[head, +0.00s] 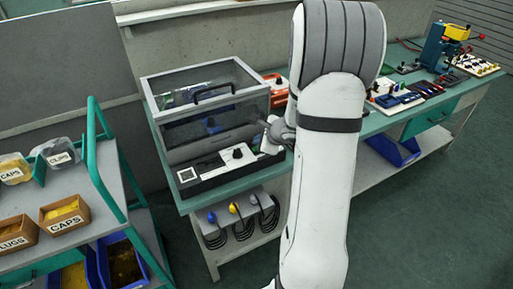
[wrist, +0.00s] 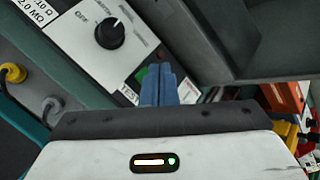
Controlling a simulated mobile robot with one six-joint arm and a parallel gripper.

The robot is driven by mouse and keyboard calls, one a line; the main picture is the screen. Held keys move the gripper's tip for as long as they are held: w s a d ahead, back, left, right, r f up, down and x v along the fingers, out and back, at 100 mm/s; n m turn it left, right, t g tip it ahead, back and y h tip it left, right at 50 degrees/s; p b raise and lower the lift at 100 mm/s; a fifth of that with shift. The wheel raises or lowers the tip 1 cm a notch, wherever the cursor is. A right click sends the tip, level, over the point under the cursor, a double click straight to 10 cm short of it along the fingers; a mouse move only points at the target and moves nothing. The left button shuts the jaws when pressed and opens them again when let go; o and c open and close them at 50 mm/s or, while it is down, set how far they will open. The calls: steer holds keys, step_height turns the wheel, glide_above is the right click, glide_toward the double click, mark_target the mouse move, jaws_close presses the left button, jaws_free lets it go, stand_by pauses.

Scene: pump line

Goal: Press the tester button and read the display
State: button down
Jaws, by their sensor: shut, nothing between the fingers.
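The tester (head: 220,168) is a dark box with a white top panel on the green bench in the head view. In the wrist view its panel (wrist: 88,38) carries a black knob (wrist: 110,33) with OFF marked beside it. A green patch (wrist: 140,76), probably the button, shows beside my fingertips near a partly covered TEST label (wrist: 127,95). My gripper (wrist: 159,72) is shut and empty, its blue fingers over the panel's end; I cannot tell whether they touch it. In the head view my arm hides most of the gripper. No readable display shows.
Yellow and blue plugs with cables (head: 235,208) hang below the bench front. A shelf cart (head: 60,210) with labelled boxes stands at left. More tools (head: 400,95) lie along the bench at right.

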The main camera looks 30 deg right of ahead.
steer(key=shift+f, duration=0.15)
steer(key=shift+f+b, duration=0.35)
steer(key=shift+b, duration=0.35)
steer(key=shift+f+b, duration=0.4)
steer(key=shift+b, duration=0.2)
stand_by(0.6)
steer(key=shift+r, duration=0.1)
steer(key=shift+r+p, duration=0.6)
steer(key=shift+r, duration=0.15)
step_height(320, 180, up, 5)
steer(key=p, duration=0.3)
steer(key=shift+p, duration=0.35)
stand_by(0.6)
